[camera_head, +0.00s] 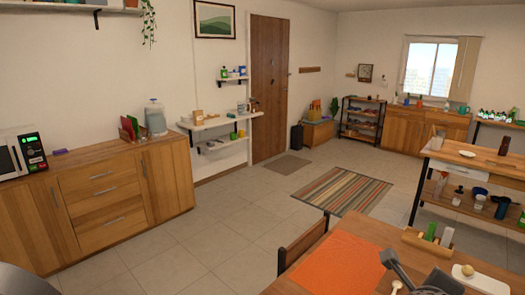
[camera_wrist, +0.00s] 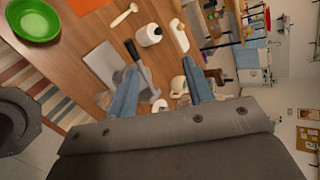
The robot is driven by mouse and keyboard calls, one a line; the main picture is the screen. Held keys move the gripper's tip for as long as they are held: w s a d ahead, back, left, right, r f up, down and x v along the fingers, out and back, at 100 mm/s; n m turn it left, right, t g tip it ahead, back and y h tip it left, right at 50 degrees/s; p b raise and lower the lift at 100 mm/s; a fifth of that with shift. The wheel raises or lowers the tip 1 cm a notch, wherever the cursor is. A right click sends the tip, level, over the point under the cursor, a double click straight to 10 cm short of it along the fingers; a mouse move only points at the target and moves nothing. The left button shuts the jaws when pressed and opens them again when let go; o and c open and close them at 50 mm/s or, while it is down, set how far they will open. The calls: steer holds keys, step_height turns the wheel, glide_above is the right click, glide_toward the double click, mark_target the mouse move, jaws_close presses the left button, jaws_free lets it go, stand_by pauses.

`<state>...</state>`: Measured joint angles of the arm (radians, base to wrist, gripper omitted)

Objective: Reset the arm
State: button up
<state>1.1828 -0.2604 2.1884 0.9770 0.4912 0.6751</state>
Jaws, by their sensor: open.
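My gripper (camera_wrist: 161,66) shows in the wrist view with its two blue fingers spread apart. Nothing is held between the fingertips. The fingers are over the wooden table (camera_wrist: 73,62). A grey board (camera_wrist: 101,63) and a black handle (camera_wrist: 133,50) lie near the left finger. Small pale items lie around the fingers and are partly hidden by them. In the head view my gripper cannot be made out clearly.
The head view shows an orange mat (camera_head: 335,264), a wooden holder (camera_head: 427,246) and a white board (camera_head: 482,281). Open floor (camera_head: 225,235) lies left of the table.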

step_height(320, 180, up, 5)
step_height(320, 180, down, 14)
steer(key=x, duration=1.7)
steer(key=shift+w, duration=0.2)
stand_by(0.6)
steer(key=shift+d, duration=0.1)
stand_by(0.4)
